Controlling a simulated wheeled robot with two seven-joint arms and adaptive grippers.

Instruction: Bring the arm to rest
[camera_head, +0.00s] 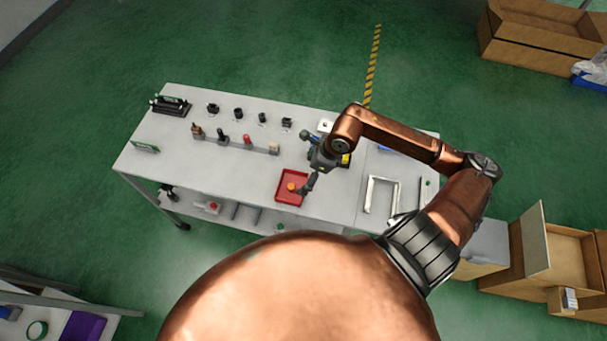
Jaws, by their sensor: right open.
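My right arm (400,142) comes in from the right and reaches over the white workbench (180,145). My right gripper (308,184) is open. It hangs over the right side of a red tray (291,198), in the middle of the bench. A small orange round object (291,187) lies in the tray, just left of the gripper. The gripper seems empty, though its fingertips are small in this view. A row of lever fixtures (247,141) stands behind the tray to the left. My left gripper is not in view.
Several small black fixtures (238,115) stand along the bench's back edge. A white frame (381,196) lies right of the tray. Cardboard boxes (558,252) stand on the floor at right.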

